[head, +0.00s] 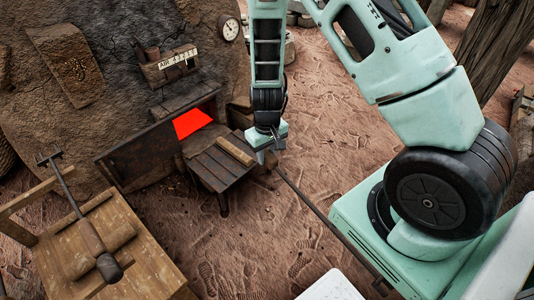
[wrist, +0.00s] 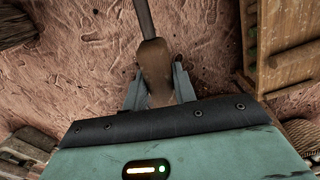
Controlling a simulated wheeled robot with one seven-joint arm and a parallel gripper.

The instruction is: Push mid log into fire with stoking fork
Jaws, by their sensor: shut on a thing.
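The kiln's fire opening (head: 192,122) glows red at centre left in the head view. A dark slatted stand (head: 212,172) is in front of it. A paler wooden piece (head: 236,151), perhaps the mid log, lies on its right side. My gripper (head: 268,152) is just right of the stand, shut on the brown wooden handle (wrist: 155,70) of a long iron tool. The tool's rod (head: 318,211) runs down to the right towards my base; its working end is not clear.
The wooden table (head: 140,265) fills the lower left. An open dark door (head: 140,155) stands left of the fire opening. A gauge (head: 229,28) is on the kiln wall. Footprinted ground between the stand and my base is mostly clear.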

